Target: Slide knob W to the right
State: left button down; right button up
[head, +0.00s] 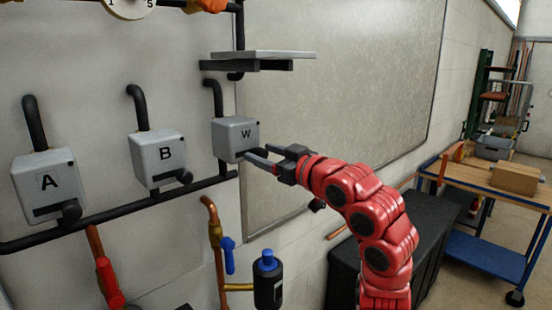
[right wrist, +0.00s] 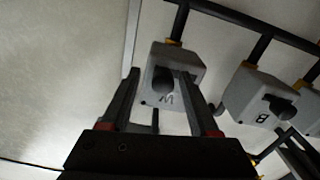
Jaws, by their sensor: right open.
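Knob W's grey box (head: 235,138) is on the wall, marked W, with a dark slot low on its front. My right gripper (head: 262,160) is open, just in front of and below the box's lower right corner in the head view, and hides the knob there. In the right wrist view the box appears upside down, with the dark round knob W (right wrist: 163,80) between the lines of my two open fingers (right wrist: 163,90). I cannot tell whether a finger touches it. The left gripper is not in view.
Similar boxes A (head: 45,185) and B (head: 158,158) with dark knobs are to the left. A metal shelf (head: 262,56) juts out above W. Black pipe, copper pipes and a black bottle-shaped fitting (head: 268,282) lie below. A dark chest (head: 435,215) stands to the right.

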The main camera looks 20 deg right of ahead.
jog(key=b+v, duration=0.5)
jog(key=v, duration=1.2)
jog(key=shift+d, duration=0.15)
